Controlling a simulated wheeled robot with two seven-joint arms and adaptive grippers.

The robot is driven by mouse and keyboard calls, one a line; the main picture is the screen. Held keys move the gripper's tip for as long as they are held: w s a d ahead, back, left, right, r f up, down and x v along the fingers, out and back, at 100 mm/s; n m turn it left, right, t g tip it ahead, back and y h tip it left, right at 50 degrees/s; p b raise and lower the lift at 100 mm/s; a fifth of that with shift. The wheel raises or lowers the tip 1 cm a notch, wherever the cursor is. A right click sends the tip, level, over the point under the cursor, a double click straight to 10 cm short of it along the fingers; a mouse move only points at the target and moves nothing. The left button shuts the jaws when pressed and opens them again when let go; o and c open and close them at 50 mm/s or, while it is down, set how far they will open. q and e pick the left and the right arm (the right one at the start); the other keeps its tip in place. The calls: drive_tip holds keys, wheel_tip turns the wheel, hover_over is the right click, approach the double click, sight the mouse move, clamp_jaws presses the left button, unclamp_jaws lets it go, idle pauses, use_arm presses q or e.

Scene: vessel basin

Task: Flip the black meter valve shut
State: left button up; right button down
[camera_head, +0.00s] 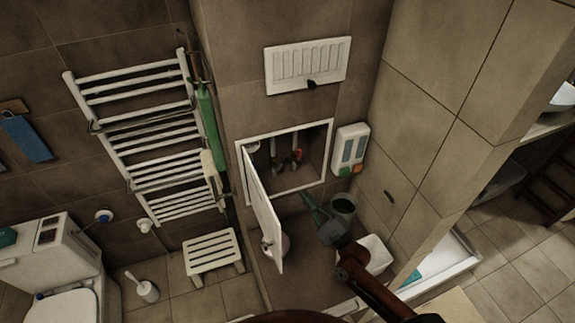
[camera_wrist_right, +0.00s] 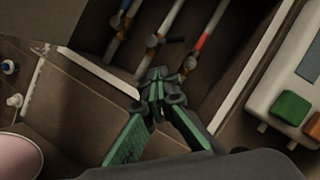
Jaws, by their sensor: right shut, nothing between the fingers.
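The open wall cabinet (camera_head: 323,181) holds several vertical pipes with brass valves. In the right wrist view, a black valve lever (camera_wrist_right: 175,39) sticks out sideways from the middle pipe. The pipe beside it on the left has a blue handle (camera_wrist_right: 117,20), and the one on the right has a red section (camera_wrist_right: 204,41). My right gripper (camera_head: 306,197) is below the cabinet's lower edge in the head view. In the right wrist view its fingertips (camera_wrist_right: 157,80) are together and empty, below the black lever and apart from it. My left gripper is not in view.
The white cabinet door (camera_head: 263,218) stands swung open to the left of my right gripper. A dark green bucket (camera_head: 343,206) and a white tub (camera_head: 376,250) stand below. A towel radiator (camera_head: 150,130) hangs at left.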

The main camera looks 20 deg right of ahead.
drive_tip(key=w+r, duration=0.1)
drive_tip(key=w, duration=0.2)
drive_tip(key=w+r+m+p, duration=0.1)
drive_tip(key=w+r, duration=0.1)
drive_tip(key=w, duration=0.1)
drive_tip(key=w+r+m+t+p, duration=0.1)
drive_tip(key=w, duration=0.2)
drive_tip(key=shift+a+r+h, duration=0.15)
drive_tip(key=shift+r+h, duration=0.15)
drive_tip(key=shift+r, duration=0.05)
drive_tip(key=shift+w+a, duration=0.1)
drive_tip(key=shift+w, duration=0.45)
use_arm(q)
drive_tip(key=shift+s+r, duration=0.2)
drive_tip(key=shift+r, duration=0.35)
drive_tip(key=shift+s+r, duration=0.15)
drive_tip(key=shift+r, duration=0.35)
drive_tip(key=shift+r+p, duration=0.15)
drive_tip(key=shift+p, duration=0.25)
use_arm(e)
drive_tip(key=shift+s+r, duration=0.1)
drive_tip(key=shift+r, duration=0.05)
